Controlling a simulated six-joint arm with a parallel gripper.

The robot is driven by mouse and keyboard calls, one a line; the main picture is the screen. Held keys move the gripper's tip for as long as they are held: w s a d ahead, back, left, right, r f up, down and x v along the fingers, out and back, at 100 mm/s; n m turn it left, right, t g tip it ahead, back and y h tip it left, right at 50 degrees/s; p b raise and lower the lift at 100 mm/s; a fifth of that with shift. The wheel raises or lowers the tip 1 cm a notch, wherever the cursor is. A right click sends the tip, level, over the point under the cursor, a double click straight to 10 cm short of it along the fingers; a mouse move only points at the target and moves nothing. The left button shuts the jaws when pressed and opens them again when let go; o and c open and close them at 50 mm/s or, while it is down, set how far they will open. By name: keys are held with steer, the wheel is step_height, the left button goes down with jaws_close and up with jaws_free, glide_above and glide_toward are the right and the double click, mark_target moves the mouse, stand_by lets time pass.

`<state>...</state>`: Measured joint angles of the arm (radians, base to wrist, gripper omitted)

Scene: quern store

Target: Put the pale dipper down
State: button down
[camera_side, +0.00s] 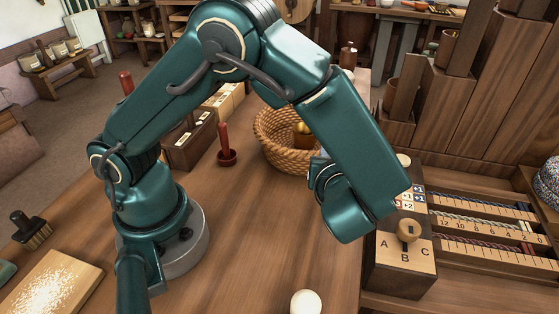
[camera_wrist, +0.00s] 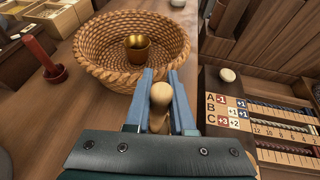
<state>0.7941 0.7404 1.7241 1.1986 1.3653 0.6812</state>
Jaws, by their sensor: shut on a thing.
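My gripper (camera_wrist: 161,76) shows in the wrist view, its two blue fingers closed on the pale dipper (camera_wrist: 160,97). The dipper is a pale wooden piece with a rounded end, and its lower part is hidden by the gripper body. The fingers are in front of the near rim of a wicker basket (camera_wrist: 97,66). I cannot tell how high the dipper is above the table. In the side view my arm hides the fingers and the dipper.
The basket, also in the side view (camera_side: 275,155), holds a brass cup (camera_wrist: 137,48). A red-handled tool (camera_side: 224,142) stands left of it. A lettered dark box (camera_side: 396,279) and bead rack (camera_side: 468,232) are at right. A white rounded thing (camera_side: 305,303) is at front. The front-middle table is mostly clear.

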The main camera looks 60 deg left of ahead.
steer(key=shift+f, duration=2)
steer(key=shift+f, duration=0.1)
steer(key=c, duration=0.8)
jaws_free()
steer(key=shift+o, duration=0.2)
steer(key=shift+s+d+r, duration=0.1)
steer(key=shift+d+r, duration=0.15)
steer(key=v, duration=0.7)
